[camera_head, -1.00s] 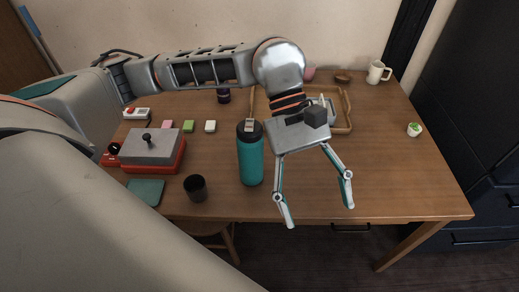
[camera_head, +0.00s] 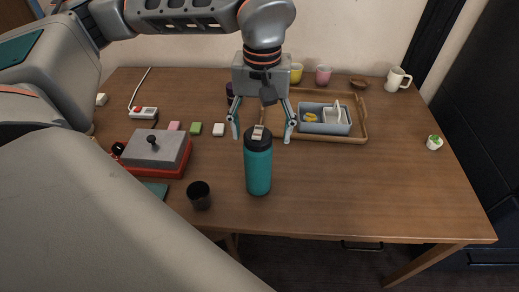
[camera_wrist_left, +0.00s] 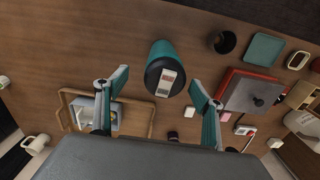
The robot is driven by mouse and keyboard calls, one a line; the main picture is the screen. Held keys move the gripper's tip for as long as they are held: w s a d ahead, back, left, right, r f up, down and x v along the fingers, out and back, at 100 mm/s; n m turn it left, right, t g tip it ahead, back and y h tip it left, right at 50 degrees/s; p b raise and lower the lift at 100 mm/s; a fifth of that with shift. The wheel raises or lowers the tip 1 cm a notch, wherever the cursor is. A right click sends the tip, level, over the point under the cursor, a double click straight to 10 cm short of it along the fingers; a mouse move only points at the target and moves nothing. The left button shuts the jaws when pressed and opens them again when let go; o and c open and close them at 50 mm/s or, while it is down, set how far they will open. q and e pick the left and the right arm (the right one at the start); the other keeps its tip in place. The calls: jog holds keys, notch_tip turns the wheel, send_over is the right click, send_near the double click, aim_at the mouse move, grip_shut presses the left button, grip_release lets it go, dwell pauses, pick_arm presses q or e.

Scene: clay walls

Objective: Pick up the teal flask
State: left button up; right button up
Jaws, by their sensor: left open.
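My left gripper (camera_head: 262,134) is open and empty. Its fingers are spread to either side of the flask's lid in the head view, and appear behind or above it. In the left wrist view the flask (camera_wrist_left: 161,68) sits between and just beyond the two fingertips (camera_wrist_left: 160,82), with its lid facing the camera. I cannot tell how high the fingertips are above the lid. My right gripper is not in view.
A dark cup (camera_head: 199,195) stands left of the flask. A red and grey box (camera_head: 157,152) is farther left, with small blocks (camera_head: 196,128) behind. A wooden tray (camera_head: 361,128) holding a grey bin (camera_head: 333,128) lies behind right. The table right of the flask is clear.

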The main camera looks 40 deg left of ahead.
aim_at(258, 164)
pick_arm(q)
jog(key=f, duration=0.5)
jog(key=shift+s+a+f+b, duration=0.15)
jog(key=shift+s+f+b, duration=0.05)
jog(key=shift+b, duration=0.2)
jog(key=shift+r, duration=0.1)
grip_shut()
jog(key=shift+r, duration=0.1)
